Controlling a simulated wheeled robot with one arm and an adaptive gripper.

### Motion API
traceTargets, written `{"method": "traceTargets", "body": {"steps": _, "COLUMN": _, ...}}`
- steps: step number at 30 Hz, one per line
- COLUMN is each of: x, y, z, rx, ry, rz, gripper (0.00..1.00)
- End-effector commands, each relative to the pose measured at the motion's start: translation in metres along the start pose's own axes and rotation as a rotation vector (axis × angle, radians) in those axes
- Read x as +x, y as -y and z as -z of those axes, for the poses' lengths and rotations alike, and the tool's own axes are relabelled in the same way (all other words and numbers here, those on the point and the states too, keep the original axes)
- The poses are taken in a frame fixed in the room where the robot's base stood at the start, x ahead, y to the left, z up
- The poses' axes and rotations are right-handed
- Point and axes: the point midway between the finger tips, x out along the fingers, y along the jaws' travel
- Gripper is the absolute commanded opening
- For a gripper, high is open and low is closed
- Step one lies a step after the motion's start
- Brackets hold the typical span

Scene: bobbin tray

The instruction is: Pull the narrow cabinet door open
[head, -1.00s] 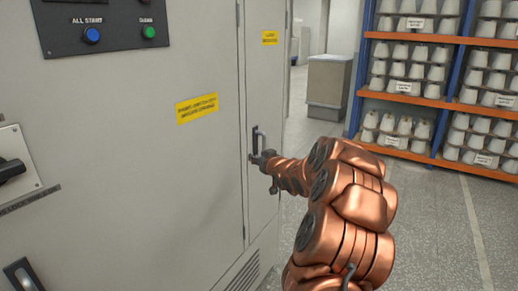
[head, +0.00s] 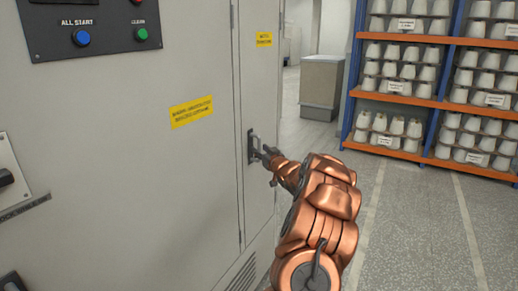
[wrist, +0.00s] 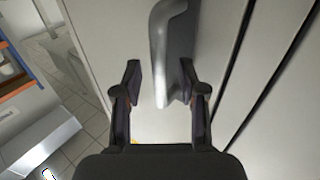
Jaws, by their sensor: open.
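The narrow cabinet door (head: 261,95) is a tall light grey panel at the right end of the cabinet front. It looks shut, flush with the wide panel beside it. Its upright metal handle (head: 251,146) sits at mid-height near the door's left edge. My gripper (head: 266,154) is just right of the handle in the head view. In the wrist view my gripper (wrist: 160,82) is open, with one finger on each side of the handle (wrist: 168,50). Gaps show between the fingers and the handle. The handle's lower end lies between the fingertips.
The wide cabinet panel (head: 120,165) fills the left, with a button panel (head: 95,22) and a yellow label (head: 191,111). A shelf rack (head: 432,100) of white bobbins stands at the right. A grey box cabinet (head: 321,82) stands behind. The floor (head: 420,235) at right is clear.

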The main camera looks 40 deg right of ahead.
Motion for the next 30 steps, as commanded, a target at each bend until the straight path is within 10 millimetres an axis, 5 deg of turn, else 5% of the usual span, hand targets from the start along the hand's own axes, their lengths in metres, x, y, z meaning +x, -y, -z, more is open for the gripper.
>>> {"method": "traceTargets", "body": {"steps": 18, "x": 0.018, "y": 0.0, "z": 0.0, "rx": -0.001, "ry": 0.0, "rz": 0.0, "gripper": 0.4}}
{"method": "traceTargets", "body": {"steps": 30, "x": 0.017, "y": 0.0, "z": 0.0, "rx": -0.001, "ry": 0.0, "rz": 0.0, "gripper": 0.0}}
